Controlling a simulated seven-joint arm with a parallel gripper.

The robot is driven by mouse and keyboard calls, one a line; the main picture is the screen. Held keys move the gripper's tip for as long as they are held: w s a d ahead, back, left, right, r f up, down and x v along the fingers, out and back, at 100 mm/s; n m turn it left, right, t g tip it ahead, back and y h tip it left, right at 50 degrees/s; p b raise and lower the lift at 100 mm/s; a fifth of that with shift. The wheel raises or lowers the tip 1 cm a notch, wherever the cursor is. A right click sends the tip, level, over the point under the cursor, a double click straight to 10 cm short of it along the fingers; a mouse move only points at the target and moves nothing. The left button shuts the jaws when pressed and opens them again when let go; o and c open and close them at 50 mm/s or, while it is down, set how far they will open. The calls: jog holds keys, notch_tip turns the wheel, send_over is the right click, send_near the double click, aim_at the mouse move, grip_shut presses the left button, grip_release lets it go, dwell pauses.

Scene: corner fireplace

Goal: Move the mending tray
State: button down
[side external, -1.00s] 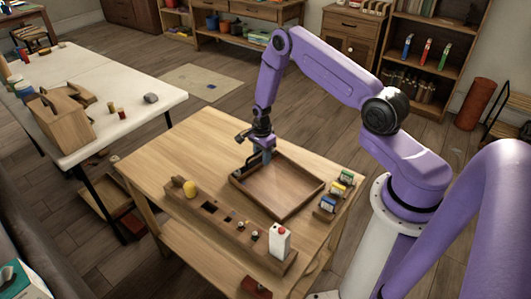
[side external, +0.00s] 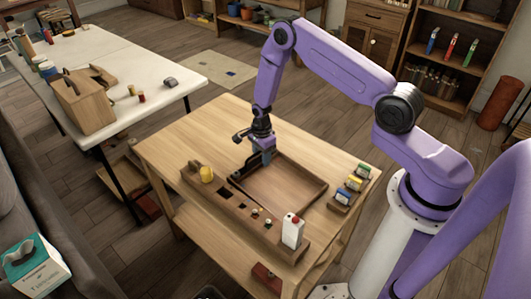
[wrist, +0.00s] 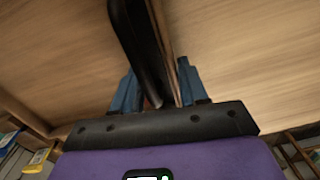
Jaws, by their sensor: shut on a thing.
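The mending tray (side external: 290,190) is a shallow, dark-rimmed wooden tray on the light wooden table (side external: 180,135). My gripper (side external: 266,158) points down at the tray's far left corner. It is shut on the tray wall. In the wrist view, my blue fingers (wrist: 155,90) stand on either side of the wall (wrist: 165,40), and a dark curved piece lies along it. The tray looks empty and flat. I cannot tell whether it is slightly lifted.
A long wooden block (side external: 230,205) with a yellow spool (side external: 207,174) and a white bottle (side external: 293,231) lies close along the tray's near left side. A small rack of coloured packets (side external: 345,197) stands to the right. The table's far left part is clear.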

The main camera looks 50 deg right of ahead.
jog(key=shift+s+a, duration=0.3)
jog(key=shift+a, duration=0.1)
jog(key=c, duration=0.5)
grip_release()
jog(key=shift+w+d, duration=0.1)
jog(key=shift+w+r, duration=0.1)
jog(key=shift+r, duration=0.35)
notch_tip(320, 180, up, 16)
jog(key=shift+r, duration=0.2)
